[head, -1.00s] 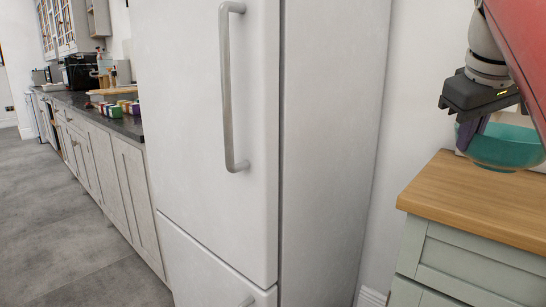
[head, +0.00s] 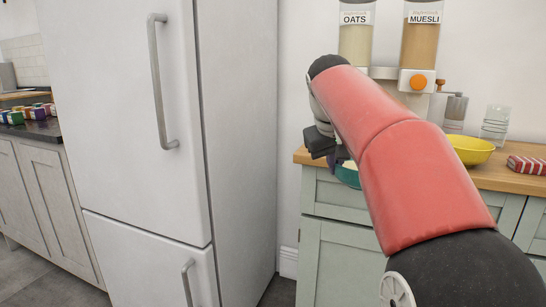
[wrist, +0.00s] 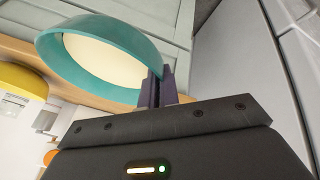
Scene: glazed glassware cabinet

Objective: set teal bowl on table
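The teal bowl (head: 347,176) has a cream inside and is mostly hidden behind my red arm in the head view. It shows large in the wrist view (wrist: 104,58), its rim between the two dark purple fingers of my gripper (wrist: 157,88). My gripper (head: 338,158) is shut on that rim and holds the bowl in the air, in front of the sage-green cabinet near the counter's front edge. I cannot make out a separate table in these views.
The wooden counter (head: 502,178) carries a yellow bowl (head: 470,150), a glass (head: 495,124), and a red striped box (head: 526,165). Oats and muesli dispensers (head: 418,48) stand behind. A white fridge (head: 130,130) is on the left, with grey floor (head: 278,292) beside it.

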